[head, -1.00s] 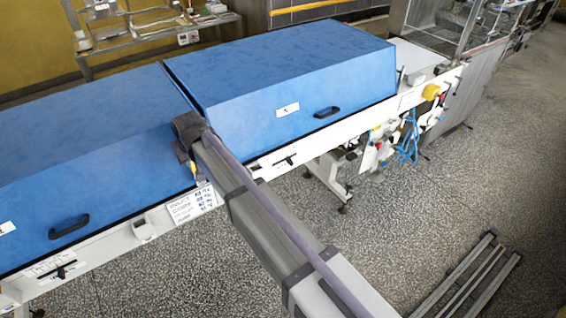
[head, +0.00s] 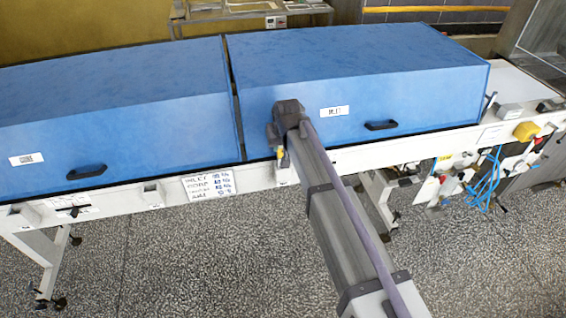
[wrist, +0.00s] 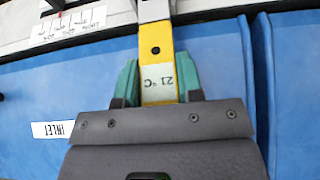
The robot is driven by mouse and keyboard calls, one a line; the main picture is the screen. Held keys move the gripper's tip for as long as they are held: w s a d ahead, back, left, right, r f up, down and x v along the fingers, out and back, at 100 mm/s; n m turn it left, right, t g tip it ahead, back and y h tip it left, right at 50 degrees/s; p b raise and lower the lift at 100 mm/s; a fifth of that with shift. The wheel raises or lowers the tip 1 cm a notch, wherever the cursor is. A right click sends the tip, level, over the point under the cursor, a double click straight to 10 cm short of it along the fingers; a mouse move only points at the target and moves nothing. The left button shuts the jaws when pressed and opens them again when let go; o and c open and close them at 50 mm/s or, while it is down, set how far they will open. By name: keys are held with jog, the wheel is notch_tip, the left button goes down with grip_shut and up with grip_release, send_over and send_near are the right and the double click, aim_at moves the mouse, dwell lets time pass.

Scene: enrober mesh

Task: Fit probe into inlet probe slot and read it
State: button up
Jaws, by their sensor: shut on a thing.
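My gripper (wrist: 152,85) is shut on the yellow probe (wrist: 162,55), with a teal finger on each side of it. The probe's display reads 21 °C, upside down in the wrist view. Its far end meets a pale grey piece (wrist: 152,10) at the top of that view; I cannot tell whether its tip is inside a slot. In the head view the probe shows as a small yellow piece (head: 280,153) under my wrist, just above the white rail (head: 345,159). An INLET label (wrist: 66,130) is on the blue hood beside my gripper. The slot opening is not clearly visible.
Two blue hoods with a narrow gap (head: 235,90) between them cover the line. Black handles (head: 381,125) stick out of their fronts. A handwritten card (head: 208,185) is on the rail to the left. Blue hoses (head: 486,182) hang at the right.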

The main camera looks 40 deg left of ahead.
aim_at(282, 152)
notch_tip(282, 152, down, 4)
jog(key=b, duration=0.4)
jog(key=shift+r, duration=0.35)
jog(key=shift+c, duration=0.4)
jog(key=shift+f, duration=0.2)
jog(key=o, duration=1)
jog(key=p+v, duration=1.1)
jog(key=v, duration=0.1)
jog(key=shift+d+r+p, duration=0.1)
jog(key=shift+r+p, duration=0.15)
jog(key=shift+p, duration=0.1)
